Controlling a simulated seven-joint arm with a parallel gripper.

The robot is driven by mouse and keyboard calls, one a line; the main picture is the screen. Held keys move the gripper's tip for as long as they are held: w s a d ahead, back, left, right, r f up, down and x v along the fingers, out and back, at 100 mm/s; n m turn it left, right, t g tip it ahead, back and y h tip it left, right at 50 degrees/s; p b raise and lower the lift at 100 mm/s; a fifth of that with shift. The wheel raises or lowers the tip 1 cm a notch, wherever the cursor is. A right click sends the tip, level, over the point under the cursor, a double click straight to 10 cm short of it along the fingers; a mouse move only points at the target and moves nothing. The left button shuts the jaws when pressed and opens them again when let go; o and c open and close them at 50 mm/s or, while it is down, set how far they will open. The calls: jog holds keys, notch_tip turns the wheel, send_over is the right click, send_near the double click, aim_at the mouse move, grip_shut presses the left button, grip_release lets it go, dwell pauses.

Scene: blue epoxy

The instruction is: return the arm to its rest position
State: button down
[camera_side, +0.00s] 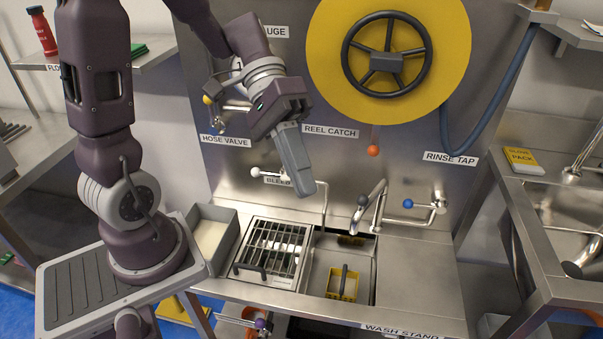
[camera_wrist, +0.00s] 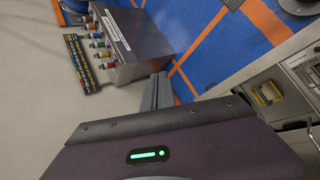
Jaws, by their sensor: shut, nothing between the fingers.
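My gripper (camera_side: 307,190) is shut and empty. In the side view it hangs in the air in front of the steel back panel (camera_side: 232,165), pointing down and a little to the right. It is above the wash stand, apart from the taps and the basin. In the wrist view my gripper (camera_wrist: 160,78) shows as shut grey fingers beyond the dark housing. My arm is bent, with its upper part cut off by the top of the side view.
A yellow reel (camera_side: 455,40) with a black handwheel is on the panel. Below stand a metal grate (camera_side: 272,250), a basin with a yellow basket (camera_side: 342,284), and a blue-knobbed tap (camera_side: 408,203). The wrist view shows a steel cabinet (camera_wrist: 150,45) and blue floor (camera_wrist: 225,40).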

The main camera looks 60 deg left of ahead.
jog(key=s+a+r+m+t+y, duration=0.1)
jog(key=s+a+r+t+y, duration=0.2)
jog(key=s+a+t+y, duration=0.3)
jog(key=s+y, duration=0.2)
jog(key=y, duration=0.2)
jog(key=shift+a+r+t, duration=0.15)
jog(key=shift+r+t, duration=0.15)
jog(key=shift+r, duration=0.1)
